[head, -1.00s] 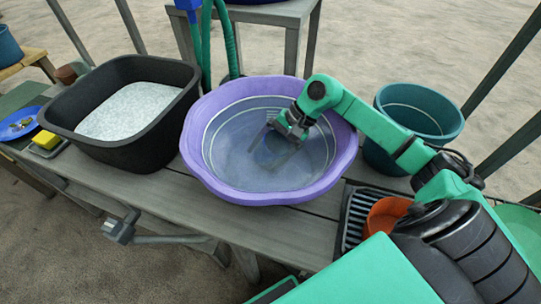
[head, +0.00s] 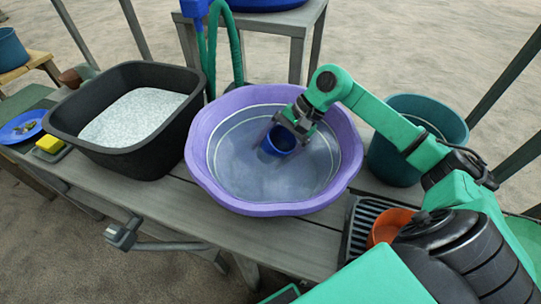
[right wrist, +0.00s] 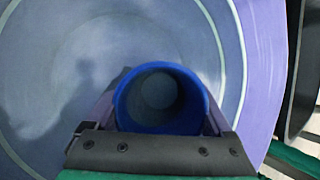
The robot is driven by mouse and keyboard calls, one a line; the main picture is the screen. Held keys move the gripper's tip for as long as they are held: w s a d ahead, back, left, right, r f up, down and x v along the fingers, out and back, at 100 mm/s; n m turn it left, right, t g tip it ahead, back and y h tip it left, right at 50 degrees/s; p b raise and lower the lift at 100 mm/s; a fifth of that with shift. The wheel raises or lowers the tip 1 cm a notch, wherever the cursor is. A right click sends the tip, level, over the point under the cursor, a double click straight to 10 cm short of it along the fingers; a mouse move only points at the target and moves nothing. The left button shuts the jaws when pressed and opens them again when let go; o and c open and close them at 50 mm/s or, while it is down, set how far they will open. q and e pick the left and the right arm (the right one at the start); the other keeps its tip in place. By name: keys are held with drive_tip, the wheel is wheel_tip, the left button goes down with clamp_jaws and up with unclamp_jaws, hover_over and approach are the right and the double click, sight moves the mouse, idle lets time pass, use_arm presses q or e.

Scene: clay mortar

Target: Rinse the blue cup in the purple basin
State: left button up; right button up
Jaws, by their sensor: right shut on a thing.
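The purple basin (head: 200,170) stands in the middle of the bench and holds bluish, see-through water. My right gripper (head: 285,130) is shut on the cup. In the right wrist view, the blue cup (right wrist: 125,105) sits between the fingers with its round mouth facing the camera. Whether water is in the cup, I cannot tell. My left gripper is not in view.
A black tub (head: 110,158) of white suds stands left of the basin. A yellow sponge (head: 49,144) and blue plate (head: 20,128) lie farther left. A teal bucket (head: 395,165) stands to the right. A slatted rack (head: 358,228) with an orange bowl (head: 388,226) is at the front right.

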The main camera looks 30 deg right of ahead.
wheel_tip(320, 180, up, 15)
drive_tip(key=p, duration=0.8)
drive_tip(key=shift+r, duration=0.1)
drive_tip(key=shift+r+p, duration=0.1)
drive_tip(key=shift+p, duration=0.2)
idle(0.5)
drive_tip(key=w+r+m+h+p, duration=0.1)
drive_tip(key=m+p, duration=0.4)
drive_tip(key=w+r+m+h+p, duration=0.1)
drive_tip(key=m+p, duration=0.4)
drive_tip(key=w+a+r+m+t+h+p, duration=0.1)
drive_tip(key=r+m+p, duration=0.1)
drive_tip(key=m+p, duration=0.3)
drive_tip(key=shift+w+a+r, duration=0.1)
drive_tip(key=shift+w, duration=0.05)
